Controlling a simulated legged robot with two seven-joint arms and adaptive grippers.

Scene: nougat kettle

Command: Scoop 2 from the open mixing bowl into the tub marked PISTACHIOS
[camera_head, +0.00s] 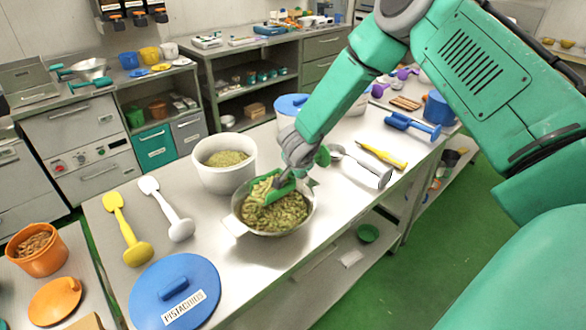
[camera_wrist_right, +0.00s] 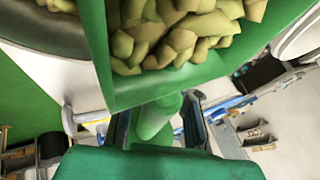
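A steel mixing bowl (camera_head: 241,224) full of green-yellow pieces stands open on the near table. A green scoop (camera_head: 284,188) is tilted over the bowl, and in the right wrist view (camera_wrist_right: 98,40) it is loaded with pieces. My right gripper (camera_head: 302,165) is shut on the scoop's handle, which shows between the fingers in the right wrist view (camera_wrist_right: 156,118). An open white tub (camera_head: 222,179) with pale green contents stands just behind the bowl; no label shows on it. A blue lid (camera_head: 160,297) labelled PISTACHIOS lies at the front. My left gripper is not in view.
A yellow scoop (camera_head: 126,232) and a white scoop (camera_head: 168,211) lie left of the white tub. A steel scoop (camera_head: 362,168), a yellow spatula (camera_head: 381,156) and a blue scoop (camera_head: 412,126) lie to the right. A blue-lidded tub (camera_head: 291,104) stands behind.

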